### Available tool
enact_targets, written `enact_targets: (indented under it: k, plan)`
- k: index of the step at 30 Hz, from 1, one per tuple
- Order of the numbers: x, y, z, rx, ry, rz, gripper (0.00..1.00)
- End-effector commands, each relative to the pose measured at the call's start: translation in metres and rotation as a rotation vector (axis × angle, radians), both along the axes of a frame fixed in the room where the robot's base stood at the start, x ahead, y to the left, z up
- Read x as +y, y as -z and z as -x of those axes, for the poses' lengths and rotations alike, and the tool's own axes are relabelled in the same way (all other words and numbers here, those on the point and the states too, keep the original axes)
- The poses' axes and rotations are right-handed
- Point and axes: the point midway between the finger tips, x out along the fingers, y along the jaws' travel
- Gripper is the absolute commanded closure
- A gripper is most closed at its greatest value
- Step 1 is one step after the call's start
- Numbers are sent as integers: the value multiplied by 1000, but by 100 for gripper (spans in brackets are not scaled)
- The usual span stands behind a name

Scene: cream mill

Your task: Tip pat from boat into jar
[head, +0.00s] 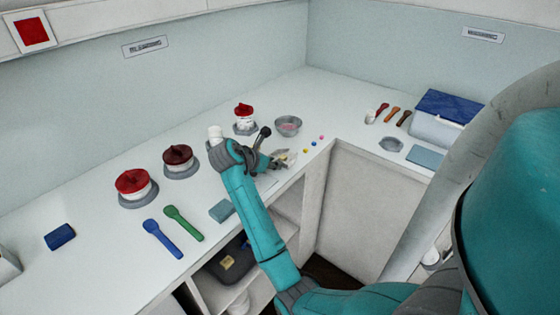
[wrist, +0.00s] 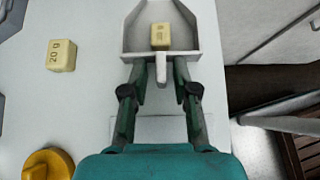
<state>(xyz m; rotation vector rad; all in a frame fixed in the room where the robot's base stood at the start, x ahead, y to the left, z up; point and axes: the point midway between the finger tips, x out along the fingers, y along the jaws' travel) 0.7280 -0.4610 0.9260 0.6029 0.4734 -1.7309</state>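The boat (wrist: 189,41), a pale grey scoop-shaped tray with a short tab handle, lies ahead of my gripper (wrist: 160,70) in the wrist view. A yellow pat (wrist: 160,36) with markings rests inside it. My two fingers stand apart on either side of the tab, with slim gaps visible. In the head view my gripper (head: 270,161) is low over the counter by the boat (head: 286,159). White jars with a red lid (head: 244,110), a dark red lid (head: 178,155) and a bright red lid (head: 132,181) stand on grey bases. I cannot tell which is the task's jar.
Another yellow block (wrist: 62,55) marked 20 g lies left of the boat. A grey bowl (head: 288,126) with pink contents stands behind it. Blue (head: 162,238) and green (head: 184,223) spoons lie at the front left. The counter's front edge is close to the boat.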

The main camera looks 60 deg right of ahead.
Motion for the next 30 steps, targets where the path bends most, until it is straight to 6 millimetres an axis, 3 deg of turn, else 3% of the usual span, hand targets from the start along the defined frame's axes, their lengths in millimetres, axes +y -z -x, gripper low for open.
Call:
enact_targets:
  k: [1,2,16,30]
  plan:
    - [0,1,0,0,-1,-2,93]
    - [0,1,0,0,-1,-2,100]
    - [0,0,0,1,-1,-3,100]
    - [0,-24,0,0,0,-1,100]
